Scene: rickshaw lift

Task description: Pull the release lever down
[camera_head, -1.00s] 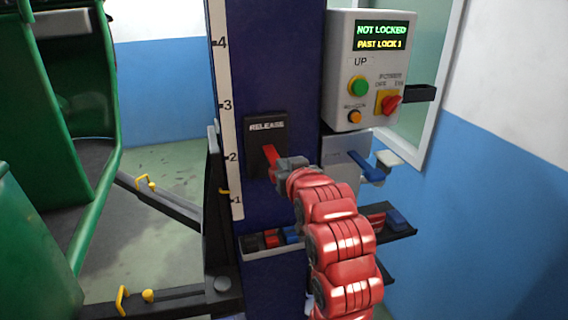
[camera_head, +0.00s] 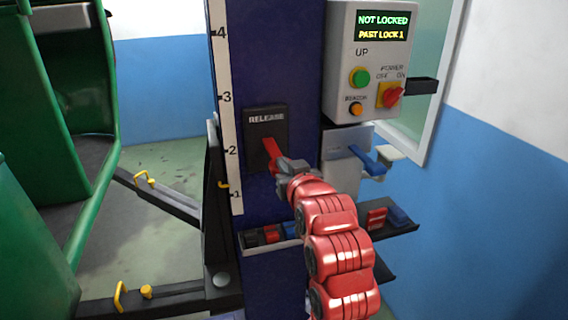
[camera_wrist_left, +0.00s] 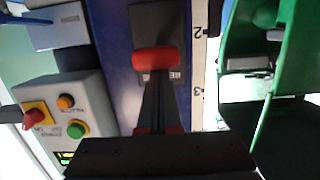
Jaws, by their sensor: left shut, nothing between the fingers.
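The red release lever (camera_head: 271,152) sits on a black plate (camera_head: 256,134) labelled RELEASE, on the dark blue column. It slants down and to the right from the plate. My left gripper (camera_head: 281,168) is shut at the lever's lower end, with nothing between its fingers. Whether it touches the lever is hard to tell. In the left wrist view the lever's rounded red end (camera_wrist_left: 157,60) is just beyond my dark fingers (camera_wrist_left: 156,98), and the plate's label is partly hidden behind them. My right gripper is not in view.
A grey control box (camera_head: 366,62) above right reads NOT LOCKED, PAST LOCK 1. A numbered scale (camera_head: 229,120) runs left of the plate. A shelf (camera_head: 272,245) with small items is below. A green rickshaw (camera_head: 40,200) stands left beside black lift arms (camera_head: 160,297).

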